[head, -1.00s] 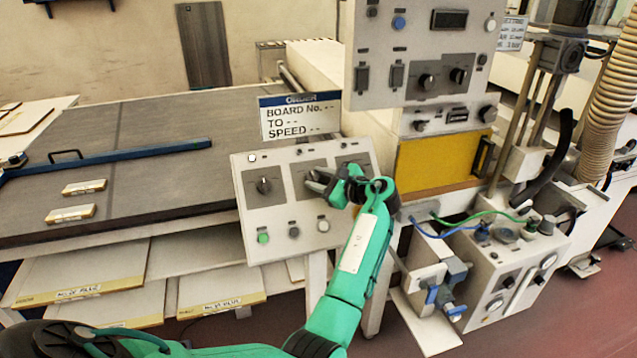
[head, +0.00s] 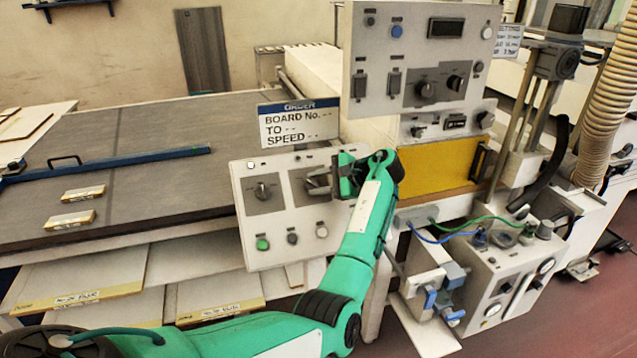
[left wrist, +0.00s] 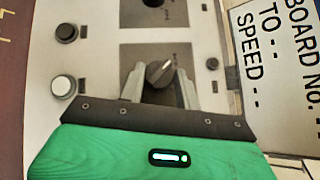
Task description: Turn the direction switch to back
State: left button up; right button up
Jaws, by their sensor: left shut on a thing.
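The lower grey control panel (head: 288,215) carries dark square plates with knobs. Its left knob (head: 263,191) is uncovered in the head view. The mark points to the upper right of that view. In the head view the fingers hide this knob, and the gripper hides part of the right plate. The knob's lettering is too small to read.
Below the knobs are a green button (head: 262,244), a dark button (head: 292,238) and a white button (head: 322,232). An order sign (head: 299,123) stands just above the panel. An upper panel (head: 420,60) with more switches and a yellow panel (head: 436,163) are close on the right.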

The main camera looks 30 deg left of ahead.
dwell(0.3)
pick_arm(q)
jog(key=o, duration=1)
jog(key=shift+d, duration=0.1)
jog(key=b+v, duration=0.3)
jog(key=v, duration=1)
jog(key=shift+w+d+r, duration=0.1)
jog(key=shift+d+r, duration=0.05)
jog(key=shift+d, duration=0.1)
